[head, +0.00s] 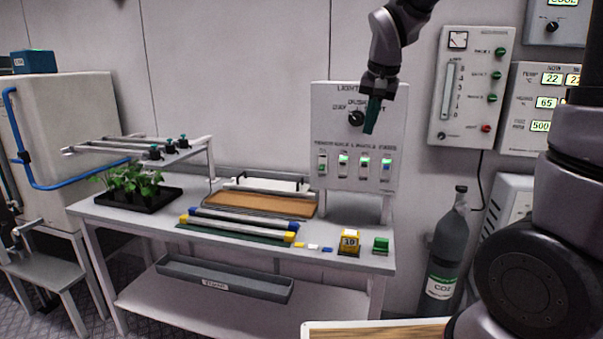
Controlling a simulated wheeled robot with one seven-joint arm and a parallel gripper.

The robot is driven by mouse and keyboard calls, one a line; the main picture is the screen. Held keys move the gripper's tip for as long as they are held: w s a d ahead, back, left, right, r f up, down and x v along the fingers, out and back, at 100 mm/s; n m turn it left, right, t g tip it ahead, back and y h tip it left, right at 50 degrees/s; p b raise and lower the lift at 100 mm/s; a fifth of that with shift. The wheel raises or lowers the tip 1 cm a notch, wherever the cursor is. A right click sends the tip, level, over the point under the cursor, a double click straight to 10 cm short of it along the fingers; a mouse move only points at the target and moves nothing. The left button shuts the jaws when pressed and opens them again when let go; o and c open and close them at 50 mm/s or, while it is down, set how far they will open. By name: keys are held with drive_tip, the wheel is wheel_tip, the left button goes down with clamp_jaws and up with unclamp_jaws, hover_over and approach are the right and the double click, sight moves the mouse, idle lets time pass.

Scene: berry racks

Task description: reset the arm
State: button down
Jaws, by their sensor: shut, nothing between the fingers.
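My gripper (372,115) hangs from the dark arm in the upper middle of the head view. It points down, with its dark green fingers shut and nothing held. It is in front of the white light-control panel (330,128), near the panel's round black knob (357,118). I cannot tell how far it is from the panel face. The lower arm, which is mine, fills the right edge of the view.
The white table (160,213) holds a black tray of green seedlings (135,188), a brown board (262,204), several bars with coloured ends (245,222), a yellow block (349,240) and a green block (381,244). A CO2 cylinder (446,250) stands to the right. A wooden-topped surface (375,330) is at the bottom.

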drive_tip(key=s+d+r+t, duration=0.1)
drive_tip(key=s+d, duration=0.3)
drive_tip(key=s, duration=0.5)
drive_tip(key=s+d+r+t+y, duration=0.1)
drive_tip(key=s+d+r, duration=0.2)
drive_tip(key=s, duration=0.7)
drive_tip(key=shift+d+r+t, duration=0.3)
drive_tip(key=shift+d+r, duration=0.1)
drive_tip(key=shift+r, duration=0.4)
drive_tip(key=c, duration=1.5)
unclamp_jaws()
drive_tip(key=shift+s, duration=0.1)
drive_tip(key=shift+c, duration=0.2)
